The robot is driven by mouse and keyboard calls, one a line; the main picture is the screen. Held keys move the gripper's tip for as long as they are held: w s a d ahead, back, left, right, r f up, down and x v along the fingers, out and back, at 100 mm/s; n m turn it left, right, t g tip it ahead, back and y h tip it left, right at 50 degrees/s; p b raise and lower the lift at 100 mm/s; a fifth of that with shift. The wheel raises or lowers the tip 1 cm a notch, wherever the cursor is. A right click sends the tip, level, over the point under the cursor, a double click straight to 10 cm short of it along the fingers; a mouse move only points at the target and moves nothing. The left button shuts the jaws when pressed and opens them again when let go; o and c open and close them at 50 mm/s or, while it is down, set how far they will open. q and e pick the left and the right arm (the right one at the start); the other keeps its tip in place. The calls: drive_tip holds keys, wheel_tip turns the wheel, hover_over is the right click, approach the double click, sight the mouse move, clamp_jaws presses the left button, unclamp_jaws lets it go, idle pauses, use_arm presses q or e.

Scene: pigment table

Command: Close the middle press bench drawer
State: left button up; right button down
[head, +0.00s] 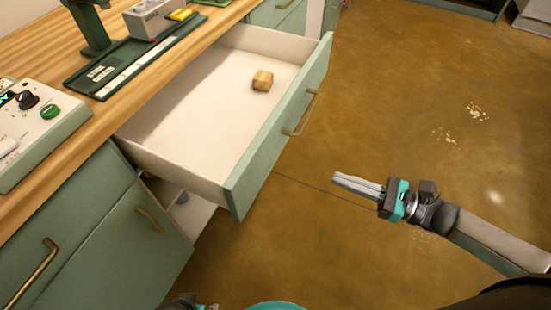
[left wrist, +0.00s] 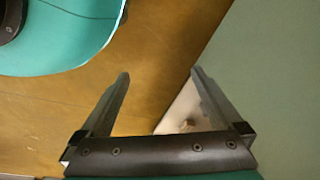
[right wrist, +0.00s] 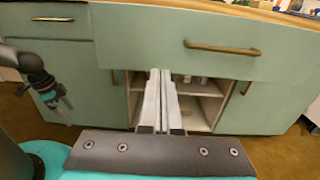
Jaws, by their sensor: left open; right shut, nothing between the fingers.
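The middle press bench drawer (head: 285,125) is pulled far out in the head view, its pale inside showing. A small wooden block (head: 262,80) lies in it. The drawer's green front and brass handle (head: 300,112) face my right gripper (head: 358,183), which is shut and empty, apart from the drawer over the floor. In the right wrist view its fingers (right wrist: 160,73) point towards the drawer front (right wrist: 285,65), below and left of the handle (right wrist: 222,48). My left gripper (left wrist: 160,76) is open and empty in the left wrist view, beside a plain green surface.
The wooden benchtop (head: 165,75) carries a control box (head: 40,125) with a green button and a dark green stand (head: 95,35). Below the drawer, an open shelf compartment (right wrist: 200,88) shows beside green doors. The brown floor (head: 430,80) in front is clear.

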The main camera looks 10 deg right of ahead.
drive_tip(key=b, duration=0.2)
approach(271, 153)
drive_tip(key=x, duration=0.5)
drive_tip(key=shift+f, duration=0.15)
use_arm(q)
drive_tip(key=shift+w+d+r, duration=0.25)
drive_tip(key=shift+w+r, duration=0.15)
drive_tip(key=shift+r, duration=0.45)
drive_tip(key=shift+w+d+r, duration=0.2)
drive_tip(key=shift+w+r, duration=0.25)
drive_tip(key=shift+r, duration=0.35)
drive_tip(key=shift+w+d+r, duration=0.25)
drive_tip(key=shift+w+r, duration=0.15)
drive_tip(key=shift+r, duration=0.45)
use_arm(e)
drive_tip(key=shift+x, duration=0.9)
